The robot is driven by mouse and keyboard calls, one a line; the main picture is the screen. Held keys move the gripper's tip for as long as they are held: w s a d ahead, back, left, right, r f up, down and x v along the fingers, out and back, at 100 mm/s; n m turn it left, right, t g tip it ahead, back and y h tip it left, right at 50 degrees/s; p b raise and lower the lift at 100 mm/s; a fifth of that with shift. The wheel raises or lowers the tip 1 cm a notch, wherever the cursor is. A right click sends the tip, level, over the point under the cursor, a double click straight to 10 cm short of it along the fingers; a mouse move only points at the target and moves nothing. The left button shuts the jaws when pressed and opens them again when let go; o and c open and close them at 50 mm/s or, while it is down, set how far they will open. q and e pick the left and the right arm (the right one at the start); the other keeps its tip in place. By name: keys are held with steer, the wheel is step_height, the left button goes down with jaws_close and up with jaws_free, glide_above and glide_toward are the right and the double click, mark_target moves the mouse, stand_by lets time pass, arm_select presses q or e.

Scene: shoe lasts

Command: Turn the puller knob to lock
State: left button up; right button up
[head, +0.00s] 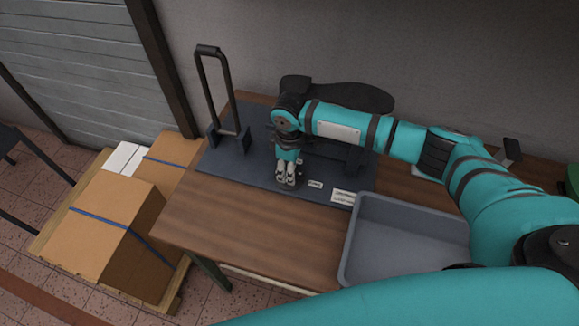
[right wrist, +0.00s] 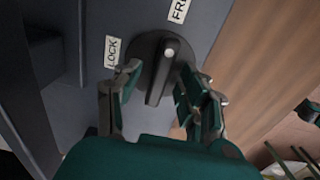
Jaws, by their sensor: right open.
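The puller knob (right wrist: 163,75) is a dark round knob with a raised bar and a pale dot near its upper end, in the right wrist view. The dot points up, between the LOCK label (right wrist: 112,50) on the left and the partly cut-off second label (right wrist: 181,9) at the top right. My right gripper (right wrist: 156,88) is open, with one finger on each side of the bar; I cannot tell whether they touch it. In the head view my right gripper (head: 286,181) points down over the dark base plate (head: 235,165) and hides the knob. My left gripper is not in view.
A tall dark handle loop (head: 207,85) stands at the plate's left. A black shoe-sole shape (head: 350,94) is behind my right arm. A grey tray (head: 352,235) sits on the wooden table (head: 240,225) at right. Cardboard boxes (head: 115,225) stand left of the table.

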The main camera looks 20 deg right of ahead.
steer(key=shift+c, duration=0.2)
jaws_close()
steer(key=shift+r+n, duration=0.1)
steer(key=shift+n, duration=0.2)
steer(key=shift+n+p, duration=0.7)
steer(key=shift+n, duration=0.3)
steer(key=n+p, duration=0.1)
steer(key=n, duration=0.2)
steer(key=shift+n, duration=0.3)
steer(key=n, duration=0.5)
steer(key=shift+a+p, duration=0.1)
steer(key=shift+p, duration=0.3)
steer(key=n, duration=0.6)
steer(key=shift+n, duration=0.3)
